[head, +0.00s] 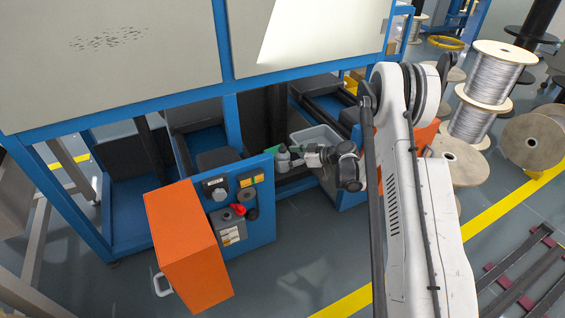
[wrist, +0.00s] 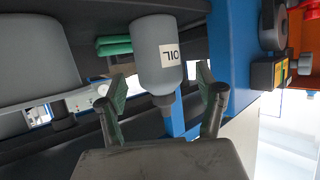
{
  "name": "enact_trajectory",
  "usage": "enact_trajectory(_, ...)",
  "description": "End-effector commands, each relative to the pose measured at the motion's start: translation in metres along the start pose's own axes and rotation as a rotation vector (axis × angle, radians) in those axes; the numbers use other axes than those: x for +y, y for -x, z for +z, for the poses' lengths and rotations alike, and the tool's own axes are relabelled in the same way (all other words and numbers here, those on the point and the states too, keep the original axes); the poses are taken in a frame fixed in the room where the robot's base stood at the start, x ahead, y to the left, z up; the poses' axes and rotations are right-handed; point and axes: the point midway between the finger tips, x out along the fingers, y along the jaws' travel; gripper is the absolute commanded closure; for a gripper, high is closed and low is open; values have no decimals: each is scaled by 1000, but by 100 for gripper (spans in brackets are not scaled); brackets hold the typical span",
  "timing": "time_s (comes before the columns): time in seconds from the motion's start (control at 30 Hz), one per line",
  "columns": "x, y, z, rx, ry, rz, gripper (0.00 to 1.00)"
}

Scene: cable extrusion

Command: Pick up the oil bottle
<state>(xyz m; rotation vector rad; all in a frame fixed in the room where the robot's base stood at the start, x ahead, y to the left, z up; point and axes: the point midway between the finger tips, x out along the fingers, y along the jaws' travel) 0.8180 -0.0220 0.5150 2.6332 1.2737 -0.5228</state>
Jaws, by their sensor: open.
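The oil bottle (wrist: 158,55) is grey with a dark cap and a white label reading OIL. It appears upside down in the wrist view, with its cap toward my gripper's palm. My gripper (wrist: 161,86) is open, with one finger on each side of the bottle and visible gaps beside it. In the head view the bottle (head: 283,158) is small, at the inner edge of the blue machine frame. My gripper (head: 312,155) is just to its right there. Part of the bottle's surroundings is hidden by the gripper.
A green item (wrist: 114,45) lies beside the bottle. A grey bin (head: 318,136) stands behind my gripper. The blue panel (head: 262,205) with switches and an orange box (head: 188,245) are in front at left. Wire spools (head: 485,95) stand at the right.

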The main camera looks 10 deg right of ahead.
Motion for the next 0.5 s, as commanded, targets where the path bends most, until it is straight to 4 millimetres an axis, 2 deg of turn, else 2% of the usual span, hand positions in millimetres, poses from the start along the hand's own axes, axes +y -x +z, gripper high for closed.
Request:
enact_trajectory(0.1, -1, -20, 1, 0, 0, -3, 31)
enact_trajectory(0.2, 0, -30, 0, 0, 0, -1, 31)
enact_trajectory(0.43, 0, -32, -1, 0, 0, -1, 31)
enact_trajectory(0.47, 0, -32, -1, 0, 0, -1, 33)
enact_trajectory(0.5, 0, -32, -1, 0, 0, -1, 38)
